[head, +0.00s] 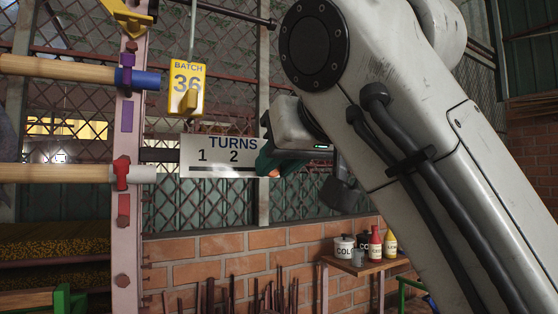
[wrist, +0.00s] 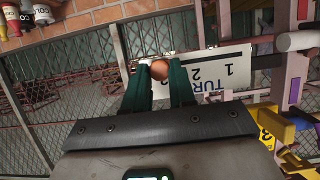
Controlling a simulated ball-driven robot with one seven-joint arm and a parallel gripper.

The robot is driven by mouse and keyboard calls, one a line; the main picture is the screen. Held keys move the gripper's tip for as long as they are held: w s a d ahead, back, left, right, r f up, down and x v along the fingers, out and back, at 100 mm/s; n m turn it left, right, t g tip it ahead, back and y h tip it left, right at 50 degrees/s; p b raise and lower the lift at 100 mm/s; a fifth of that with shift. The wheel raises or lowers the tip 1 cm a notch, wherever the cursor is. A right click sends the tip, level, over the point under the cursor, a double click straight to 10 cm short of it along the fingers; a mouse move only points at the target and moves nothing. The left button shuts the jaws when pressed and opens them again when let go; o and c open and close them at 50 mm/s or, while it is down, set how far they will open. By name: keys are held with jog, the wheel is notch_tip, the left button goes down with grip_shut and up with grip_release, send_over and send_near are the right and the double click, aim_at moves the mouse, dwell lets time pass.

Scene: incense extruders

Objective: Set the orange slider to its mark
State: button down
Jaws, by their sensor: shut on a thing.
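A white sign (head: 222,155) reading TURNS, with the numbers 1 and 2 showing and a dark slot along its lower edge, is left of centre in the head view. The orange slider (head: 273,172) has a rounded knob and sits at the sign's right end. My gripper (head: 271,164) has green fingers and is shut on this knob. In the wrist view the knob (wrist: 160,69) shows between the two fingertips, and the sign (wrist: 226,69) appears upside down behind them. The sign's right part is hidden by my gripper in the head view, so I cannot read a mark there.
A yellow BATCH 36 tag (head: 186,78) hangs above the sign. A pale post (head: 128,215) with wooden-handled rods stands at left. A small wooden shelf (head: 365,266) with pots and bottles is at lower right. A wire-mesh wall and brickwork lie behind.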

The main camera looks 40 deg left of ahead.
jog(key=s+a, duration=0.1)
jog(key=s, duration=0.2)
jog(key=s+a, duration=0.1)
jog(key=s, duration=0.1)
jog(key=s+a, duration=0.1)
jog(key=s, duration=0.2)
jog(key=shift+s+a+b, duration=0.3)
jog(key=shift+s+b, duration=0.05)
jog(key=shift+b, duration=0.05)
jog(key=c, duration=0.9)
grip_release()
jog(key=shift+s, duration=0.1)
jog(key=shift+c, duration=0.2)
jog(key=b+v, duration=0.2)
jog(key=v, duration=0.8)
jog(key=shift+s+d+b, duration=0.2)
jog(key=shift+d+b, duration=0.15)
jog(key=shift+r, duration=0.15)
